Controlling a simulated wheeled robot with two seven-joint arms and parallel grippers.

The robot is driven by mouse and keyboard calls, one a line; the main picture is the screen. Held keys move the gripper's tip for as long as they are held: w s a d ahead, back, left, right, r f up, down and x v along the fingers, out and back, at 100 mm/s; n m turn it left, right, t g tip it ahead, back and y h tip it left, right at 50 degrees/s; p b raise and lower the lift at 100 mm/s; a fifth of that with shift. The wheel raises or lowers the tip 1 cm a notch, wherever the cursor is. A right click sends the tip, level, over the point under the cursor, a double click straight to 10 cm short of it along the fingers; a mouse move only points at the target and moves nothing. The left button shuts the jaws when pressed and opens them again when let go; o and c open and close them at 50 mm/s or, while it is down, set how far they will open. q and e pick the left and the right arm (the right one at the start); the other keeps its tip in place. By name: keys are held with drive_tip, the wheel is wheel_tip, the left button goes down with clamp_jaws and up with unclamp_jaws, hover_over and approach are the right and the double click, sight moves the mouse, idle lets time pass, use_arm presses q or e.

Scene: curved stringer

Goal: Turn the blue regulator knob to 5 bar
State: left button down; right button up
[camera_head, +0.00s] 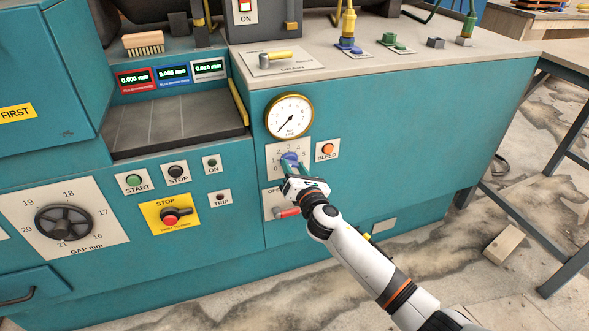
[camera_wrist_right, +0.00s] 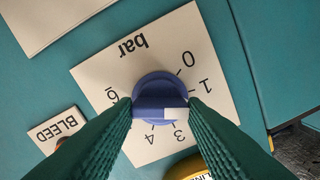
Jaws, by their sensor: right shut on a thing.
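The blue regulator knob (camera_head: 290,158) sits on a white plate marked in bar, below the round gauge. In the right wrist view the knob (camera_wrist_right: 155,88) is between the two dark green fingers of my right gripper (camera_wrist_right: 158,110), which is shut on it. A white mark on the knob lies toward its lower right, roughly on the 2 side of the scale. The 0, 1, 3, 4 and 6 show around it; the 2 and 5 are hidden by the fingers. In the head view my right gripper (camera_head: 291,170) reaches the knob from below. My left gripper is out of view.
The brass-rimmed gauge (camera_head: 289,116) above has its needle pointing lower left. The orange BLEED button (camera_head: 327,149) is close on the right. A red-handled lever (camera_head: 287,213) is just below my gripper. The teal panel to the right is clear.

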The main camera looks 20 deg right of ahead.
drive_tip(key=m, duration=0.6)
drive_tip(key=m+p, duration=0.1)
drive_tip(key=m, duration=0.5)
drive_tip(key=shift+d, duration=0.1)
drive_tip(key=m, duration=0.2)
drive_tip(key=shift+m+p, duration=0.3)
drive_tip(key=m+p, duration=0.2)
drive_tip(key=m, duration=0.4)
drive_tip(key=m+p, duration=0.2)
drive_tip(key=m, duration=0.4)
drive_tip(key=shift+f+p, duration=0.15)
drive_tip(key=shift+p, duration=0.2)
use_arm(q)
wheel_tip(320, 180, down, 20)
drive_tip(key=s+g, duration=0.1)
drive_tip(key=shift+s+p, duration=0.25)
drive_tip(key=shift+p, duration=0.05)
use_arm(e)
drive_tip(key=shift+f+m, duration=0.1)
drive_tip(key=shift+m, duration=0.9)
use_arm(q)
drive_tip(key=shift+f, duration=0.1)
use_arm(e)
drive_tip(key=o, duration=1)
